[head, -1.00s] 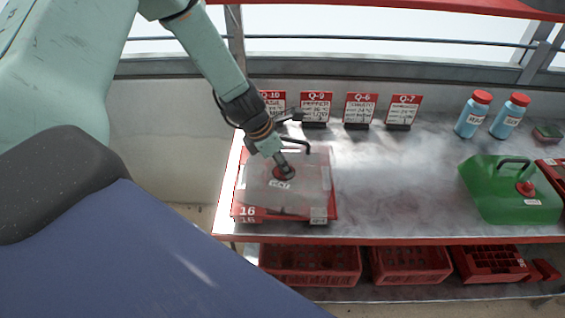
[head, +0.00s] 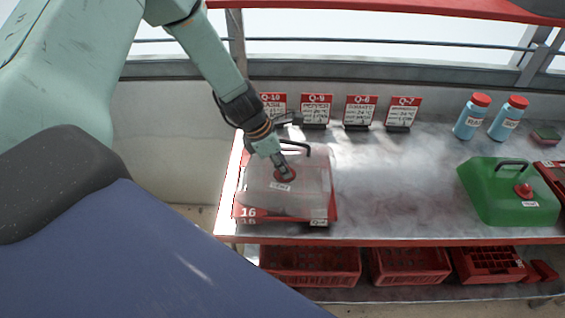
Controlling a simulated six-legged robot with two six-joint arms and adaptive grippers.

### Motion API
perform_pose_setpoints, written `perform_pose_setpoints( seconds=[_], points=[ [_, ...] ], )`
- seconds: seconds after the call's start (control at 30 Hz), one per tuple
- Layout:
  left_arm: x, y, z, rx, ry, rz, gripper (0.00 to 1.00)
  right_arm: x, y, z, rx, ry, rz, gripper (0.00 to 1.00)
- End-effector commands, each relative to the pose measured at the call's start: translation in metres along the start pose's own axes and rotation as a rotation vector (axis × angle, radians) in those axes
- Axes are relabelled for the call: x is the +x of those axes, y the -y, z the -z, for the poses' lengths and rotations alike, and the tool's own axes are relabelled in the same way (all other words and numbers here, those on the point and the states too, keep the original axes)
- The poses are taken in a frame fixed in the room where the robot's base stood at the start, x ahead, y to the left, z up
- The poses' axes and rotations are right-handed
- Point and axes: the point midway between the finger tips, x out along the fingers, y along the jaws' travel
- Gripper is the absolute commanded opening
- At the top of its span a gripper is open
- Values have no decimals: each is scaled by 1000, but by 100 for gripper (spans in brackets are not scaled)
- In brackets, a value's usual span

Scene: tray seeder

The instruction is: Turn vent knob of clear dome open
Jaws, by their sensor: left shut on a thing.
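The clear dome (head: 310,200) sits over a red tray marked 16 (head: 244,212) at the left end of the metal bench. A dark handle (head: 297,144) stands at the dome's back edge. The round red vent knob (head: 290,177) is on top of the dome, with a small white label (head: 280,187) in front of it. My left gripper (head: 283,171) reaches down from the back left and is shut on the vent knob, hiding part of it. The knob's exact angle is too small to read. My right gripper is not in view.
A green dome with a red knob (head: 508,195) stands at the right. Two blue bottles (head: 471,117) and several sign cards (head: 359,110) stand along the back. Red crates (head: 310,265) fill the shelf below. The middle of the bench (head: 395,185) is clear.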

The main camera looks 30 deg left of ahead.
Motion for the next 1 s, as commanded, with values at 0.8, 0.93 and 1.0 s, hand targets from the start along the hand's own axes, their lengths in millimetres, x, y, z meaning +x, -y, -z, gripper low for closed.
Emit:
perform_pose_setpoints(
  seconds=[0.8, 0.93, 1.0],
  points=[
    [2, -4, -1, 711, -2, 294, 0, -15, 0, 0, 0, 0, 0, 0],
    [3, -5, -1, 821, -2, 340, 0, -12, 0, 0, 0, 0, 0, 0],
    [3, -5, -2, 878, -2, 363, 0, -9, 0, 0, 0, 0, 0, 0]
  ],
)
